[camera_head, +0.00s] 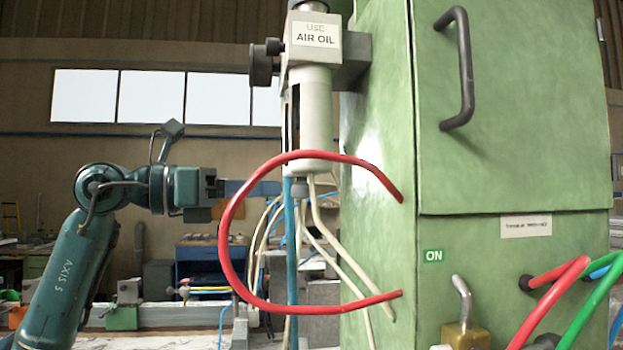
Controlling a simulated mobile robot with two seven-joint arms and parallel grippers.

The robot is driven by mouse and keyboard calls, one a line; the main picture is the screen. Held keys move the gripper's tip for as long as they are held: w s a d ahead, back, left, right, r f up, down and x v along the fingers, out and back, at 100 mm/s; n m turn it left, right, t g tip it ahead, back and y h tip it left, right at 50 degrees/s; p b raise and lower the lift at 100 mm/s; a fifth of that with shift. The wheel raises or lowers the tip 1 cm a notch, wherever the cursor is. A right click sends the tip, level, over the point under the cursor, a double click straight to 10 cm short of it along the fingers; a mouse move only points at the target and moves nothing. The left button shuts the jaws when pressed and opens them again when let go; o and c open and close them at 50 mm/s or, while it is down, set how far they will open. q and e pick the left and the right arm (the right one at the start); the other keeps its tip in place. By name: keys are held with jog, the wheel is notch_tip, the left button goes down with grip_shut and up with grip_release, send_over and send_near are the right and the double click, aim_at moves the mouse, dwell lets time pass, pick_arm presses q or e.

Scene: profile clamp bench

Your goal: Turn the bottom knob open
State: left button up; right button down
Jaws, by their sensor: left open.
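A small grey knob (299,188) sits at the bottom of the white cylindrical bowl (316,110) of the unit labelled "AIR OIL". My left gripper (268,188) comes in from the left at about the knob's height. Its fingers point right towards the knob, partly behind the red hose. It is open, and nothing shows between the fingers. A small gap seems to separate the fingertips from the knob; whether they touch is hard to tell. My right gripper is out of view.
A red hose (233,240) loops in front of the knob area. A blue hose (291,265) and pale hoses (335,245) hang below the unit. A dark side knob (263,64) sits higher up. The green cabinet (383,125) stands close on the right.

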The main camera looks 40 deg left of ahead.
aim_at(307, 187)
pick_arm(q)
jog(key=p+x, duration=0.4)
jog(key=x, duration=0.3)
jog(key=shift+w+d+r, duration=0.1)
jog(key=shift+w+r, duration=0.1)
jog(key=shift+w, duration=0.05)
jog(key=shift+w+d+f, duration=0.2)
jog(key=shift+w, duration=0.2)
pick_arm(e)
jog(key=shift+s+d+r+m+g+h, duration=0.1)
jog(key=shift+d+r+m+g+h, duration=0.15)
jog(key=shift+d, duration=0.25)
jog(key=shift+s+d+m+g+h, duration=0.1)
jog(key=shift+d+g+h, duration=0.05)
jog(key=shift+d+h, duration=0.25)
pick_arm(q)
jog(key=c, duration=1)
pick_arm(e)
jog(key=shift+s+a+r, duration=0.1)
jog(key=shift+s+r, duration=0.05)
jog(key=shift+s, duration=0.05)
